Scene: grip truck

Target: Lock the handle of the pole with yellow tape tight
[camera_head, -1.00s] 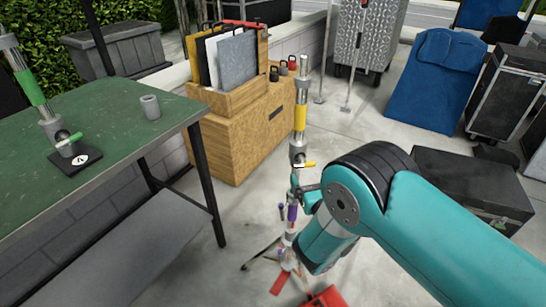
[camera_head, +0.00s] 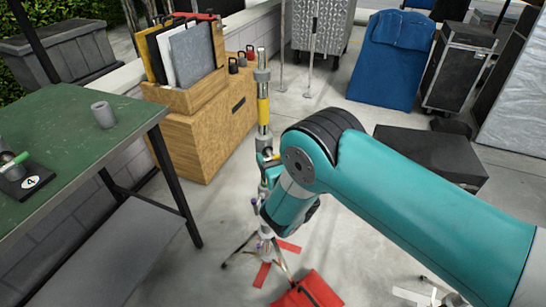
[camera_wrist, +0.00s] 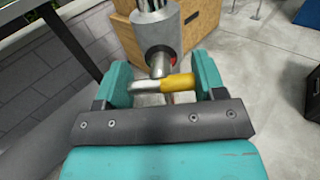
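The pole with yellow tape (camera_head: 263,110) stands upright in the head view, just left of my arm. Its handle is hidden there. In the wrist view the handle (camera_wrist: 178,83) has a yellow grip and a metal end, and lies crosswise below the grey metal collar (camera_wrist: 158,32) of the pole. My gripper (camera_wrist: 164,78) is open, with one teal finger at each end of the handle. Small gaps or light contact at the ends cannot be told apart. In the head view only a bit of my gripper (camera_head: 268,158) shows beside the pole, below the tape.
A green table (camera_head: 80,135) is at the left, with a grey cylinder (camera_head: 104,114) on it. A wooden cabinet (camera_head: 195,140) stands close behind the pole. A red bag (camera_head: 308,290) and tripod legs are on the floor. A black case (camera_head: 430,155) stands at the right.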

